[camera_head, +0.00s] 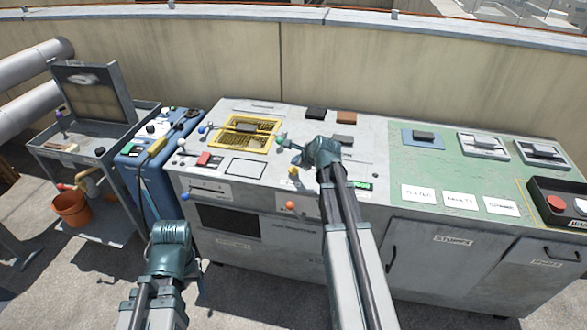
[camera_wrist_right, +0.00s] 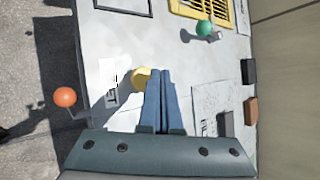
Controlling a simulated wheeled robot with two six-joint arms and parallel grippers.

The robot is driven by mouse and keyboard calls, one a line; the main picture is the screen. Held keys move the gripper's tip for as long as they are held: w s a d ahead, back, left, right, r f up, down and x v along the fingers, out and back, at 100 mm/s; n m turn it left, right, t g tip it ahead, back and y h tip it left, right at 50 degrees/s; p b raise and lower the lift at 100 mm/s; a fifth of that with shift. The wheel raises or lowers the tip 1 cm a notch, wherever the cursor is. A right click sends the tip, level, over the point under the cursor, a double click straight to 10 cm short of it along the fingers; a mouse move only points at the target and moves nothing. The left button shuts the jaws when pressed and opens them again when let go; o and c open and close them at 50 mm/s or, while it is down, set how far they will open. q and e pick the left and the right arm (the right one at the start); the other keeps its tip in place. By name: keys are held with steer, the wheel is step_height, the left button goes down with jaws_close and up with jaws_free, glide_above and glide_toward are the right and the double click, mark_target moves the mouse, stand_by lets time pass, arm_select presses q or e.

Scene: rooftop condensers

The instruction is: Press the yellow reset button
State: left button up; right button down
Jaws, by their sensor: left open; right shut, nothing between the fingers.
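The yellow reset button (camera_head: 293,171) is a small round knob on the grey console top (camera_head: 230,115), near its front edge. In the right wrist view the yellow button (camera_wrist_right: 140,77) shows just left of my right fingertips, partly covered by them. My right gripper (camera_head: 299,157) is shut and empty, with its fingers over the console beside the button. Its blue fingers (camera_wrist_right: 160,73) lie together in the wrist view. I cannot tell whether they touch the button. My left gripper (camera_head: 170,230) is in front of the console, away from the button; it is open.
An orange ball knob (camera_head: 290,205) sits on the console front below the button. A green ball lever (camera_head: 281,136) and a yellow-framed grille (camera_head: 245,134) are behind it. A green counter (camera_head: 450,165) with cards is at right. A blue cart (camera_head: 150,150) stands left.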

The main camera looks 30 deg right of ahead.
mark_target(296, 171)
steer(key=shift+r+p, duration=2.1)
steer(key=shift+r, duration=0.25)
steer(key=shift+f, duration=0.1)
steer(key=s+a+n+g+p, duration=0.2)
steer(key=s+a+n, duration=0.25)
steer(key=a, duration=0.25)
steer(key=s+a+n+g+y+p, duration=0.1)
steer(key=s+a+n+g, duration=0.15)
steer(key=a+n, duration=0.45)
steer(key=s+a+n+g+p, duration=0.1)
steer(key=s+a+n+p, duration=0.1)
steer(key=s+a+n, duration=0.45)
steer(key=s+a+r+n+g+h+p, duration=0.2)
steer(key=s+a+n+g+p, duration=0.1)
steer(key=s+a+n, duration=0.7)
steer(key=s+n+g, duration=0.1)
steer(key=s+n, duration=0.1)
steer(key=s, duration=0.2)
steer(key=shift+h, duration=0.4)
